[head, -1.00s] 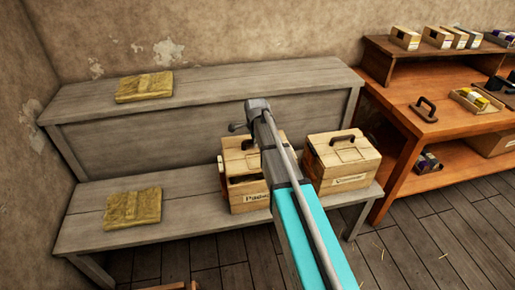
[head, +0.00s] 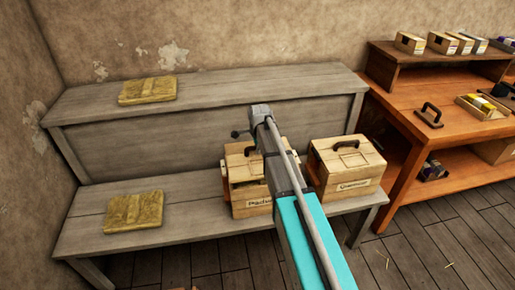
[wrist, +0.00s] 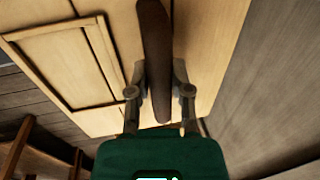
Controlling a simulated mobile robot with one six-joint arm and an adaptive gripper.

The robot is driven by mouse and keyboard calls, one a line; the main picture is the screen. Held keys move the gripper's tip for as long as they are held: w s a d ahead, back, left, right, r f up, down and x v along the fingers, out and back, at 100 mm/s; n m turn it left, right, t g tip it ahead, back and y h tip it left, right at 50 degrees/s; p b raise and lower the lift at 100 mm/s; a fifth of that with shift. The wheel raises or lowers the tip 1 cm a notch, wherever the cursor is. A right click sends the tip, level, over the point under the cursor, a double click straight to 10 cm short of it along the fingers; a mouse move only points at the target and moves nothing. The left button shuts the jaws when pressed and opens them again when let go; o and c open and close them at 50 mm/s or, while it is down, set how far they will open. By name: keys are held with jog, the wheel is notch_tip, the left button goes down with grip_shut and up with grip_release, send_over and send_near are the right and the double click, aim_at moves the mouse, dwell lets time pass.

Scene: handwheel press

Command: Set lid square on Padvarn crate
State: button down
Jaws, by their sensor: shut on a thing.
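The Padvarn crate (head: 252,208), pale wood with a partly hidden name label, stands on the lower grey shelf. Its lid (head: 238,161) is a pale wooden panel with a dark handle, over the crate's top and partly hidden by my arm. In the wrist view the lid (wrist: 115,12) lies close below my gripper (wrist: 160,95), whose two fingers are shut on the dark handle (wrist: 155,40). A dark gap shows near the crate's upper left front. I cannot tell whether the lid is seated or square.
A second labelled crate (head: 347,172) with a dark-handled lid stands close to the right. An orange bench (head: 424,150) with small boxes stands at the right.

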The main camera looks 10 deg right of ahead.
jog(key=shift+f+b, duration=1.75)
jog(key=shift+f, duration=0.2)
jog(key=shift+f, duration=0.15)
jog(key=shift+c, duration=2.3)
grip_release()
notch_tip(320, 180, up, 6)
jog(key=p, duration=0.6)
jog(key=s+r+p, duration=0.6)
jog(key=s+r, duration=0.1)
jog(key=s, duration=0.6)
jog(key=shift+d+r+t+p, duration=0.2)
jog(key=shift+d+t+p, duration=0.1)
jog(key=shift+d+p, duration=0.1)
